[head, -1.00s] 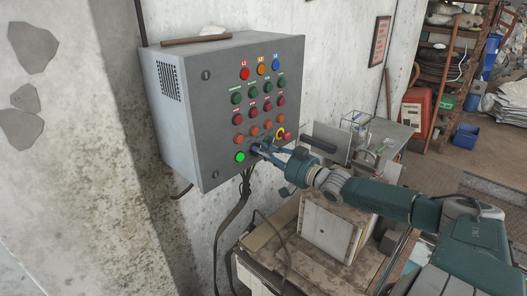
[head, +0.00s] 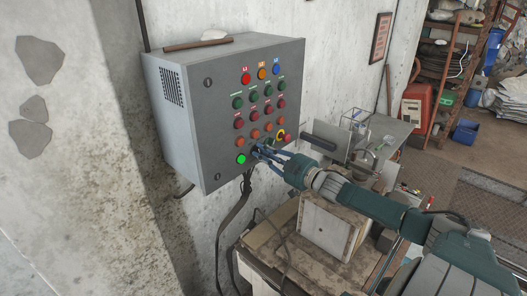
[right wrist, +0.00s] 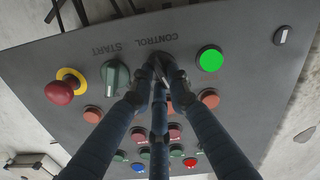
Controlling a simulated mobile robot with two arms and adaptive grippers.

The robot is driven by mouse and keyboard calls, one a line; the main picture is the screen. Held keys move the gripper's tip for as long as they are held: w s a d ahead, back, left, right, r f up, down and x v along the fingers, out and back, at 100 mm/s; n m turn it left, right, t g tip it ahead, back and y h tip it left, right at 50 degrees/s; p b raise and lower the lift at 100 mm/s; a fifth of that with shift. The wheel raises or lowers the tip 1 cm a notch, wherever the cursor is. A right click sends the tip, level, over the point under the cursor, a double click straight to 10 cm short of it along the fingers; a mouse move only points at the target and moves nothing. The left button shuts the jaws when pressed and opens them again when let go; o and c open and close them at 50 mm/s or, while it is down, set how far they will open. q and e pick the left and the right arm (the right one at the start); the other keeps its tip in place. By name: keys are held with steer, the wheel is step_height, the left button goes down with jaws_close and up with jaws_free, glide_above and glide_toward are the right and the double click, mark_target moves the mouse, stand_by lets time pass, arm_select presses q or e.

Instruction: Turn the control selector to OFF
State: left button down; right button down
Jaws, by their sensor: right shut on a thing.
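The grey control cabinet (head: 225,88) hangs on the wall, its door facing me. My right gripper (head: 259,151) reaches its lower row of controls from the right. In the right wrist view, which shows the panel upside down, the fingers (right wrist: 161,76) are closed around the dark control selector (right wrist: 163,60), beside the CONTROL label (right wrist: 163,43). The fingers hide most of the selector, so I cannot read its position. A lit green lamp (right wrist: 209,59) sits beside it; it also shows in the head view (head: 241,159). My left gripper is not in view.
In the right wrist view, a green START selector (right wrist: 115,75) and a red emergency button on a yellow ring (right wrist: 65,87) are close to the fingers. Several push buttons line the panel. A cluttered bench (head: 265,238) stands below the cabinet.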

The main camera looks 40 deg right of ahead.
steer(key=shift+n, duration=0.5)
steer(key=c, duration=1.7)
jaws_free()
steer(key=shift+o, duration=0.2)
steer(key=shift+s+f, duration=0.15)
steer(key=shift+s, duration=0.45)
steer(key=s, duration=1)
steer(key=shift+s+d+r, duration=0.2)
steer(key=shift+s+d, duration=0.2)
steer(key=shift+d, duration=0.05)
